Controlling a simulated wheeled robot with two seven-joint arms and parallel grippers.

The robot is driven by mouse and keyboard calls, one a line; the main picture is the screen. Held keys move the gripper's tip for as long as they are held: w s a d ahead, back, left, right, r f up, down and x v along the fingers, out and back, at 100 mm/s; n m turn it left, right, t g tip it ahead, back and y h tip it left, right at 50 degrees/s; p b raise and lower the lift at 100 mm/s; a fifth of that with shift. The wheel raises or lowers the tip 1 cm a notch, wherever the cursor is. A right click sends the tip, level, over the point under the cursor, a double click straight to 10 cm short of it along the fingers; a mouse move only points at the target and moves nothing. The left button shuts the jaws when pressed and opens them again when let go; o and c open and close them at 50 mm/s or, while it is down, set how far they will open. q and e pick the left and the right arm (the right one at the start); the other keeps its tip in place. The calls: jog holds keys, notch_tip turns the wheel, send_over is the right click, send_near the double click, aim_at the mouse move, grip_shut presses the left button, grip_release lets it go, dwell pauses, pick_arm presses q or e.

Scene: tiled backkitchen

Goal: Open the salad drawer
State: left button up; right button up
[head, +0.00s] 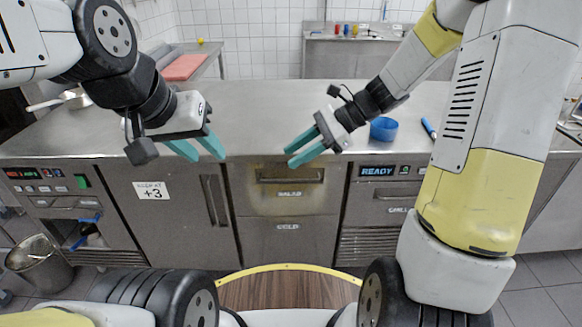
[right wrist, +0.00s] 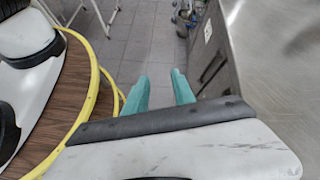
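The salad drawer (head: 290,189) is the upper steel drawer front in the middle of the counter unit, labelled SALAD, with a dark recessed handle (head: 290,176) along its top. It looks shut, flush with the COLD drawer (head: 288,238) below. My left gripper (head: 206,152) is open and empty, above the counter front to the drawer's left. My right gripper (head: 291,156) is open and empty, in front of the counter edge just above the drawer handle. In the right wrist view its two teal fingers (right wrist: 160,90) are apart with floor between them.
The steel worktop (head: 270,115) is mostly bare. A bucket (head: 40,262) stands on the floor at left. A red board (head: 184,67) is behind.

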jog(key=w+a+f+m+t+y, duration=0.1)
jog(key=w+f+m+y, duration=0.3)
jog(key=w+f+m, duration=0.35)
jog(key=m+t, duration=1.3)
jog(key=m, duration=0.9)
send_near(292, 180)
jog(key=x, duration=0.3)
jog(key=shift+n+h, duration=0.25)
jog(key=shift+h, duration=0.15)
jog(key=x, duration=0.7)
jog(key=shift+w, duration=0.15)
jog(key=shift+c, duration=0.4)
grip_shut()
